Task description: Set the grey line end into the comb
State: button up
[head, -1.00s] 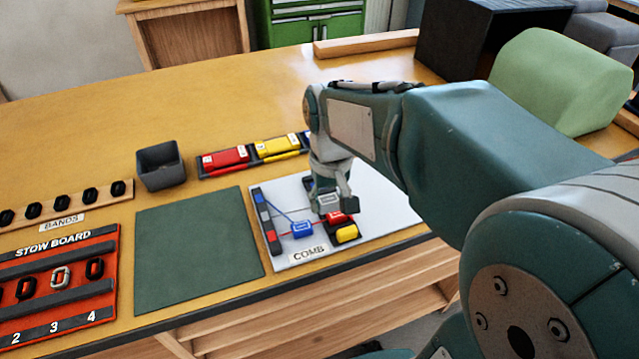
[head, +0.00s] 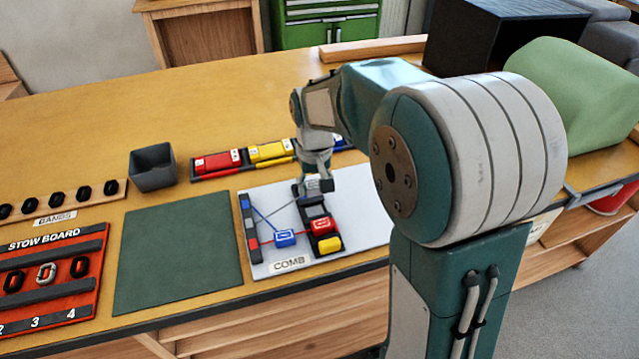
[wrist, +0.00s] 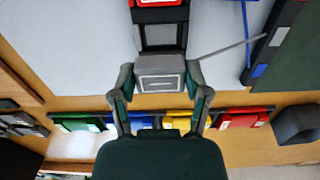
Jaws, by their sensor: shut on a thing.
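My gripper (head: 314,184) is shut on the grey line end (wrist: 160,74), a grey block with a pale rectangle on its face. A thin grey line (wrist: 222,47) runs from it to the striped strip (head: 250,228) on the white board. The comb (wrist: 161,36) is a black rack. The red line end (head: 322,226) and the yellow one (head: 330,244) sit in its near part. The grey end is at the comb's far end; its height above the comb is unclear. The blue line end (head: 285,238) lies between strip and comb, its line slanting to the strip.
The white board (head: 366,215) is clear right of the comb. A green mat (head: 180,255) lies to the left. Behind are a dark bin (head: 153,167) and a rack with red and yellow cases (head: 268,152). The orange stow board (head: 60,270) is far left.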

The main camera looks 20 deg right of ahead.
aim_at(316, 212)
jog(key=f, duration=0.2)
jog(key=shift+a+f, duration=0.35)
jog(key=shift+d+f, duration=0.2)
jog(key=shift+f, duration=0.35)
jog(key=shift+d+f, duration=0.2)
jog(key=shift+f, duration=0.35)
jog(key=shift+a, duration=0.1)
jog(key=shift+a, duration=0.15)
jog(key=shift+s+d, duration=0.1)
jog(key=shift+d, duration=0.1)
jog(key=shift+f, duration=0.6)
jog(key=o, duration=1.1)
